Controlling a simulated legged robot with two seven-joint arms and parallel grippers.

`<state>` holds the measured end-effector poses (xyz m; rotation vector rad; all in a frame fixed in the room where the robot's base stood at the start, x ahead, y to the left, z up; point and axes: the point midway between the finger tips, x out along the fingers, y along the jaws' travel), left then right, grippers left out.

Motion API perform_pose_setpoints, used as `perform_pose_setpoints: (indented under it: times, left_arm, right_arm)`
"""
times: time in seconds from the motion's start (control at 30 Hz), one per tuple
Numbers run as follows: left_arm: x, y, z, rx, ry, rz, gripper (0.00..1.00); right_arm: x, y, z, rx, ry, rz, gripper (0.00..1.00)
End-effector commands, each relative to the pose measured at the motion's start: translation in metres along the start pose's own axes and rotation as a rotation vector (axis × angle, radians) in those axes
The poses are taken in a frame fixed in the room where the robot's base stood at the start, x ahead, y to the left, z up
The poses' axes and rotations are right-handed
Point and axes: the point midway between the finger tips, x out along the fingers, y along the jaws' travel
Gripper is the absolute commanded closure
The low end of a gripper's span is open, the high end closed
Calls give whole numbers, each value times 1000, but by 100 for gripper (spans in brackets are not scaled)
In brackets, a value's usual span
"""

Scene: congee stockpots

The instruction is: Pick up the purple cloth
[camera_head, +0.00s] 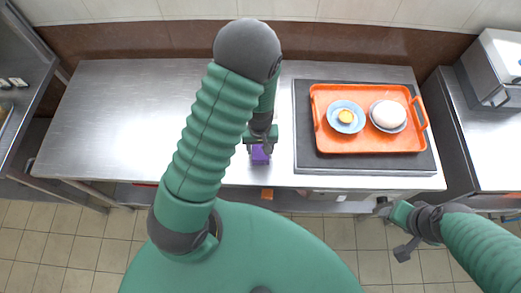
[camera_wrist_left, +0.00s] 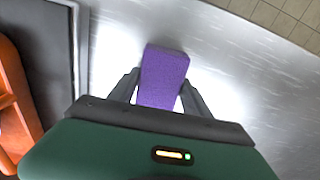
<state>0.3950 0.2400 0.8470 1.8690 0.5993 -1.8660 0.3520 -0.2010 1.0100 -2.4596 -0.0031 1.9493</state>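The purple cloth (camera_head: 260,156) is a small block-like piece near the front edge of the steel table, right of its middle. My left gripper (camera_head: 261,139) is above it, reaching down, and hides part of it. In the left wrist view the cloth (camera_wrist_left: 163,75) lies between the two fingers of my left gripper (camera_wrist_left: 161,80), turned slightly against them. The fingers stand apart, one on each side; whether the tips touch the cloth is unclear. My right gripper (camera_head: 392,229) is open and empty, low at the right, in front of the table.
The steel table (camera_head: 110,115) is bare on the left. A dark slab (camera_head: 302,130) right of the cloth carries an orange tray (camera_head: 365,143) with a blue bowl (camera_head: 346,117) and a bowl with a white rounded item (camera_head: 389,114). A small orange block (camera_head: 267,194) shows below the table edge.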

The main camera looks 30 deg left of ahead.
Motion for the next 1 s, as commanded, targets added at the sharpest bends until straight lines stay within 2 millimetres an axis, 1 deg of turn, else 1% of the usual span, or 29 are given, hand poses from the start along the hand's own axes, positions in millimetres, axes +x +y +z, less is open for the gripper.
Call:
perform_pose_setpoints:
  times: [0.03,0.23,0.47,0.57,0.67,0.83,1.0]
  left_arm:
    - [0,0,0,-1,0,-1,59]
    - [1,0,0,-1,0,-3,85]
    - [1,1,1,-1,-2,-3,86]
    - [-3,1,1,0,-2,-2,86]
    - [-11,1,1,0,0,-2,86]
    - [-37,2,0,1,3,0,86]
    - [-38,2,39,4,-2,-2,86]
  right_arm:
    - [0,0,0,0,0,0,42]
    - [0,0,0,-1,0,0,42]
    - [0,0,0,0,0,0,42]
    - [0,0,0,0,0,0,42]
    - [0,0,0,0,0,0,42]
    - [-2,0,0,0,0,0,42]
    - [3,0,1,0,0,0,42]
